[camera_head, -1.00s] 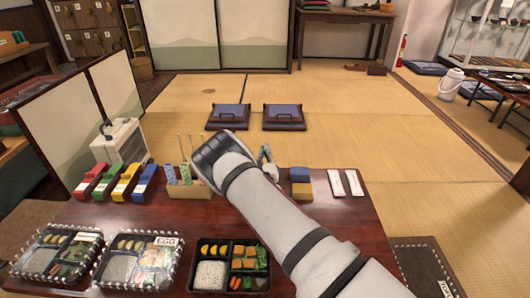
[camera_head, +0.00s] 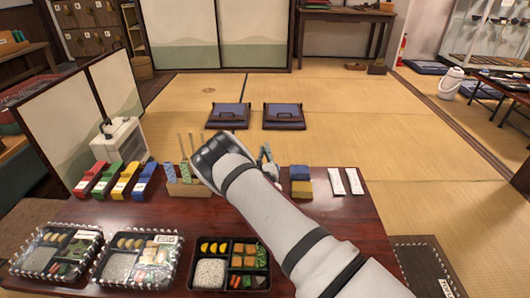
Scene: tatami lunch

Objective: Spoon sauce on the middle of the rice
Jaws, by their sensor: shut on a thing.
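The white rice (camera_head: 210,272) fills the front left compartment of an open black lunch box (camera_head: 232,266) near the table's front edge. Its top looks plain white, with no sauce visible on it. My arm stretches from the lower right up to its dark joint over the back of the table. My gripper is hidden behind the arm, and what it holds cannot be seen. No spoon or sauce container can be made out. A small teal and grey thing (camera_head: 265,154) shows just beyond the arm, too small to identify.
Two covered lunch boxes (camera_head: 57,252) (camera_head: 136,262), one labelled EGG, stand left of the open one. Red, green, yellow and blue boxes (camera_head: 127,181), a wooden holder (camera_head: 187,187) with sticks, blue and yellow blocks (camera_head: 300,182) and two white packets (camera_head: 345,181) line the back.

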